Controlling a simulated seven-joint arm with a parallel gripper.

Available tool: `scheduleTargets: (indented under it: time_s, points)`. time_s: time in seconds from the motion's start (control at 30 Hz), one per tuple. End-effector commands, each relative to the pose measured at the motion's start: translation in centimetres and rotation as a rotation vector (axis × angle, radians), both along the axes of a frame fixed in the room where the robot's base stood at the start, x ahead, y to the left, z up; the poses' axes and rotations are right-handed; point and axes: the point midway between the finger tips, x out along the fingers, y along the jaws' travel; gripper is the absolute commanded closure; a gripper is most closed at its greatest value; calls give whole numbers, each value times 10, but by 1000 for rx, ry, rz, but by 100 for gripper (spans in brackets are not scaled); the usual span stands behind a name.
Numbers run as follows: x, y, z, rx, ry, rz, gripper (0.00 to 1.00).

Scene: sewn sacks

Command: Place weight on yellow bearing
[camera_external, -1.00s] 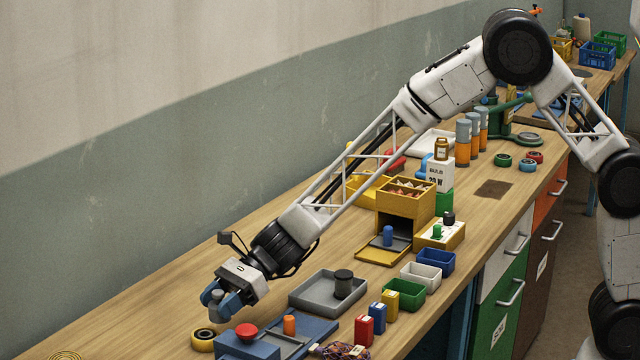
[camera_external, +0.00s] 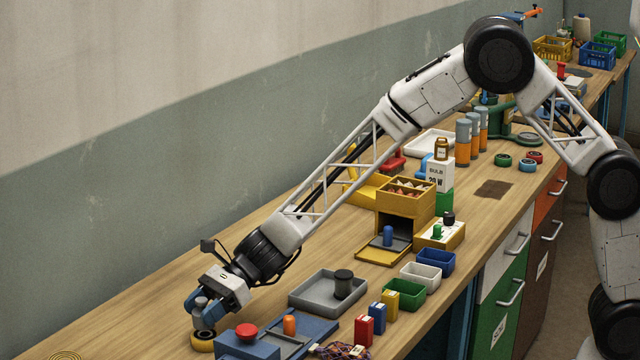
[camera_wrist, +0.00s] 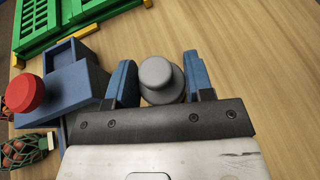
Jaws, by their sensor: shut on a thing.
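My gripper (camera_external: 204,314) has blue fingers and is shut on the grey knobbed weight (camera_external: 200,303). In the wrist view the weight (camera_wrist: 159,80) sits between the two blue fingers (camera_wrist: 160,84). The yellow bearing (camera_external: 202,343), a ring with a dark centre, lies on the bench at the lower left in the external view. The weight and fingertips are right above it, and they hide most of its top. I cannot tell whether the weight touches it. The bearing is hidden in the wrist view.
In the wrist view a green crate (camera_wrist: 75,25) is at upper left. Bench left of the gripper is clear.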

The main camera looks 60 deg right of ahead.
Motion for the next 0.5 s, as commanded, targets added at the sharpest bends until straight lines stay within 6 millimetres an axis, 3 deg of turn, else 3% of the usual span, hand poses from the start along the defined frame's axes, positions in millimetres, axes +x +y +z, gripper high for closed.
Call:
scheduleTargets:
  time_s: [0.2, 0.5]
  points:
    - [0, 0, -18, 1, -1, -1, 93]
    - [0, 0, -19, 1, -1, -1, 93]
